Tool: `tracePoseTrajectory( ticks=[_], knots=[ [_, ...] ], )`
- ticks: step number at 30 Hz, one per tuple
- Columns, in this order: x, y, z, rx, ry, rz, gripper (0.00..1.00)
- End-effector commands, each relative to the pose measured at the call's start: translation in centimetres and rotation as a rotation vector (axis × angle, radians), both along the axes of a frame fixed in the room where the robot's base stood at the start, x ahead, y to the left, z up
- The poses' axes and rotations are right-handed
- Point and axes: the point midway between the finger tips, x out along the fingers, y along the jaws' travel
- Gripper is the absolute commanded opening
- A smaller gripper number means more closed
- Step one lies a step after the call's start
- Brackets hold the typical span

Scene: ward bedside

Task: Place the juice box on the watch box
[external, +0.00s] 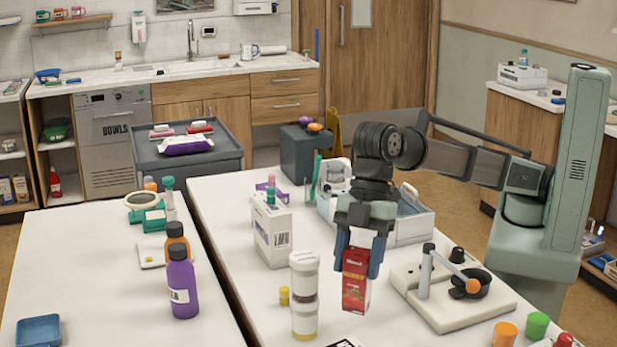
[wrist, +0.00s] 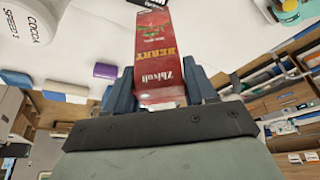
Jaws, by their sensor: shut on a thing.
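The juice box (external: 355,285) is a red carton with a white top. My gripper (external: 358,264) points down, shut on its upper part, and holds it upright over the near white table. In the wrist view, the juice box (wrist: 163,50) sits between the fingers of my gripper (wrist: 160,88), with berry lettering on its face. I cannot tell for sure which thing is the watch box. A dark, lettered item (external: 345,343) is cut off at the bottom edge of the external view. A dark item (wrist: 148,3) also shows beyond the juice box in the wrist view.
Stacked white jars (external: 304,276) stand just left of the juice box. A white barcode carton (external: 271,230) stands farther back left. A cream device with a lever (external: 452,304) is close on the right. Orange (external: 505,334) and green (external: 536,325) pieces lie front right.

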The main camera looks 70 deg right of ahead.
Motion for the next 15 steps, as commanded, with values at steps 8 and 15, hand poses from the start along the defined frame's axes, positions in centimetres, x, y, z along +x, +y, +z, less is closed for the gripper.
tracePoseTrajectory(
  ticks=[8, 15],
  knots=[
    [0.1, 0.5, -0.7, 0.007, -0.013, 0.043, 0.18],
    [0.1, 0.4, -4.4, 0.005, -0.013, 0.043, 0.18]
  ],
)
